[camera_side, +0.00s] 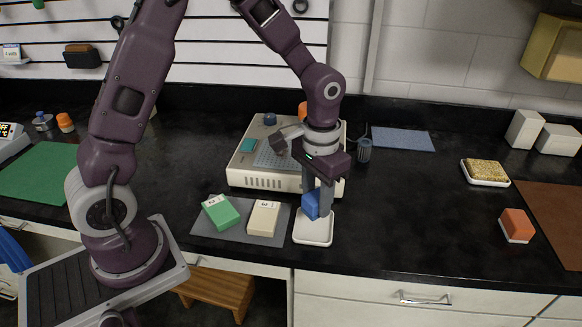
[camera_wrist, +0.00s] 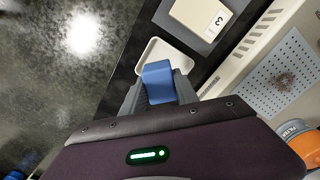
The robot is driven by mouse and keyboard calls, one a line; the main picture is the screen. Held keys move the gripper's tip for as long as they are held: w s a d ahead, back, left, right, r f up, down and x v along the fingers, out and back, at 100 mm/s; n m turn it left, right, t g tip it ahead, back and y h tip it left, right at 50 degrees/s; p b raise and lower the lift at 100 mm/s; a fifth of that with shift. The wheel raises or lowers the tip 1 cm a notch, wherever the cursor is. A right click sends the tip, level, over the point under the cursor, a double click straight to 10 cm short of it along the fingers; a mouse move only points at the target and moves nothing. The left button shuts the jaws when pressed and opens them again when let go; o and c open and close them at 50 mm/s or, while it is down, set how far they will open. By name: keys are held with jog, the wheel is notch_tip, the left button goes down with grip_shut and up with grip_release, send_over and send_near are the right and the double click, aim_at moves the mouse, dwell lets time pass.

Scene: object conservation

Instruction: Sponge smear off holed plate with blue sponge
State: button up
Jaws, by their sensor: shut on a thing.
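My gripper (camera_side: 319,203) is shut on the blue sponge (camera_side: 311,206). It holds the sponge upright at a small white tray (camera_side: 313,239) near the counter's front edge; I cannot tell whether the sponge touches the tray. The wrist view also shows the sponge (camera_wrist: 158,80) between my fingers, with the white tray (camera_wrist: 150,53) behind it. The holed plate (camera_side: 270,156) is on top of a cream box-like device behind my gripper, partly hidden by my arm. In the wrist view a brownish smear (camera_wrist: 283,82) shows on the holed plate (camera_wrist: 262,91).
A green block (camera_side: 221,213) and a cream block (camera_side: 264,218) lie on a grey mat left of the tray. The cream device (camera_side: 265,181) stands close behind. A dark cup (camera_side: 364,151) is right of it.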

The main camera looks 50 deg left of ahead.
jog(key=shift+w+a, duration=0.1)
jog(key=w+a+r, duration=0.1)
jog(key=w+a, duration=0.1)
jog(key=a, duration=0.1)
jog(key=w+a+r, duration=0.1)
jog(key=w+a, duration=0.1)
jog(key=a, duration=0.1)
jog(key=w+a+r, duration=0.1)
jog(key=w+a, duration=0.1)
jog(key=a, duration=0.1)
jog(key=shift+w+a+r, duration=0.15)
jog(key=shift+w+a, duration=0.05)
jog(key=shift+a, duration=0.05)
send_near(280, 163)
jog(key=w+a+r, duration=0.2)
jog(key=w+a, duration=0.4)
jog(key=shift+s+d+f, duration=0.1)
jog(key=shift+f, duration=4)
jog(key=shift+s+d, duration=2.95)
grip_shut()
jog(key=shift+w+a, duration=2.9)
jog(key=shift+w, duration=0.05)
jog(key=shift+w+a+r, duration=0.1)
jog(key=shift+a, duration=0.05)
notch_tip(280, 163, up, 8)
